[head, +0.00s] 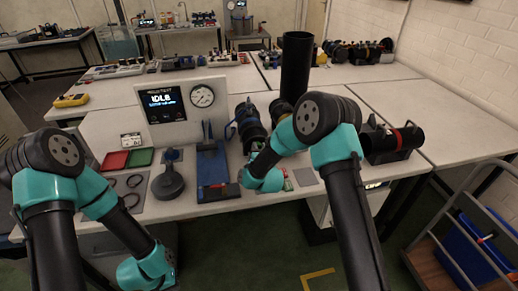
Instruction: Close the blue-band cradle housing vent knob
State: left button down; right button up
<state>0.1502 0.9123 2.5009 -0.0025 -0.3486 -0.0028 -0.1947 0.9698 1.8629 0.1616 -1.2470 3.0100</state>
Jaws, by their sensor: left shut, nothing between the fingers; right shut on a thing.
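The blue-band cradle housing (249,127) is a dark ribbed cylinder with a blue ring, lying on the bench left of a tall black tube. My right arm reaches over from the right, and its gripper (247,177) is at the near end of this housing. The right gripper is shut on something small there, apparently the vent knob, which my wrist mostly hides. The knob's angle cannot be seen. My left gripper (152,283) hangs low at the bottom edge, in front of the bench and away from the housing. It is shut and empty, with its fingertips barely visible.
A red-band housing (402,138) lies in a cradle at right. A tall black tube (296,68) stands behind my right arm. A blue stand (212,170), a dark round-based tool (168,182) and red and green trays (115,160) lie left. A gauge panel (182,101) stands behind.

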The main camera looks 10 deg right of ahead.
jog(key=o, duration=0.9)
jog(key=shift+n, duration=0.3)
